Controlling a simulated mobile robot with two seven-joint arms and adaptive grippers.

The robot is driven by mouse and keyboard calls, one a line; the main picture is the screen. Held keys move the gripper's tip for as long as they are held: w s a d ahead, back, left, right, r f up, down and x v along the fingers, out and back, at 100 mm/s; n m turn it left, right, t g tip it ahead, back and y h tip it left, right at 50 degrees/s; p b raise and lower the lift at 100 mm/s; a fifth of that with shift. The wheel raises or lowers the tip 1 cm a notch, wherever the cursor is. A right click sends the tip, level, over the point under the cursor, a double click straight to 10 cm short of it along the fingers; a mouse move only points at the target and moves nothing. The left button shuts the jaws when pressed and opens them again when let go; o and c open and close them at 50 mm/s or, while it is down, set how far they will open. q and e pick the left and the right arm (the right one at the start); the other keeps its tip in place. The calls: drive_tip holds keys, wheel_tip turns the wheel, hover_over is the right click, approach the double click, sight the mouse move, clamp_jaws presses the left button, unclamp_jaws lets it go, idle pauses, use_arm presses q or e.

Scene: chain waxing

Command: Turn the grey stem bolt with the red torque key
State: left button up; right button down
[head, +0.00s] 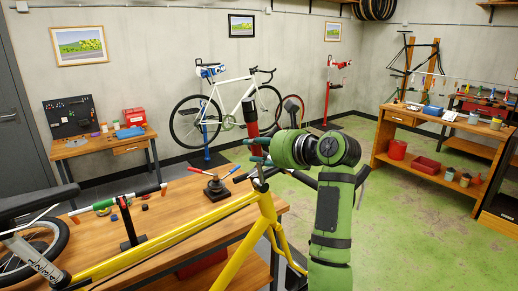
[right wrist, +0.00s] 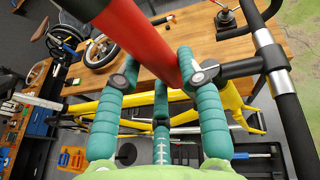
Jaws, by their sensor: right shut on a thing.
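My right gripper (head: 252,150) is shut on the red torque key (head: 250,111), a thick red cylinder that rises above the fingers in the head view. In the right wrist view the key (right wrist: 150,45) runs between the teal fingers (right wrist: 161,78). The black stem (right wrist: 238,69) and dark handlebar (right wrist: 277,75) lie just right of the key's lower end. The grey stem bolt cannot be made out clearly, and the key's tip is hidden by the fingers. Contact between key and bolt cannot be told. My left gripper is not in view.
The yellow bike frame (head: 190,220) stands along the wooden workbench (head: 180,195). A black-based tool with red and blue handles (head: 216,187) sits on the bench. A white bike (head: 222,108) hangs behind, and green floor (head: 420,240) is free at right.

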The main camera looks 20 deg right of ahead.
drive_tip(key=a+n, duration=0.1)
drive_tip(key=s+a+f+n+h, duration=0.1)
drive_tip(key=shift+a+f, duration=0.3)
drive_tip(key=shift+a, duration=0.05)
idle(0.4)
drive_tip(key=shift+s+a+f+n+t+h, duration=0.15)
drive_tip(key=shift+a+f+n, duration=0.1)
drive_tip(key=shift+a+n, duration=0.15)
drive_tip(key=shift+s+a+f+n+t+h, duration=0.15)
drive_tip(key=shift+a+f+n+h, duration=0.1)
drive_tip(key=shift+a, duration=0.2)
drive_tip(key=shift+s+a+f+n+h, duration=0.15)
drive_tip(key=shift+a+f+n, duration=0.1)
drive_tip(key=shift+a+n, duration=0.15)
drive_tip(key=shift+f+b, duration=0.1)
drive_tip(key=shift+b, duration=0.2)
drive_tip(key=shift+s+a+f+n+h+b, duration=0.2)
drive_tip(key=shift+a+f+n+h+b, duration=0.1)
drive_tip(key=shift+a+f+n, duration=0.25)
drive_tip(key=shift+s+a+f+n+h+b, duration=0.25)
drive_tip(key=shift+a+f+n, duration=0.15)
drive_tip(key=shift+a, duration=0.1)
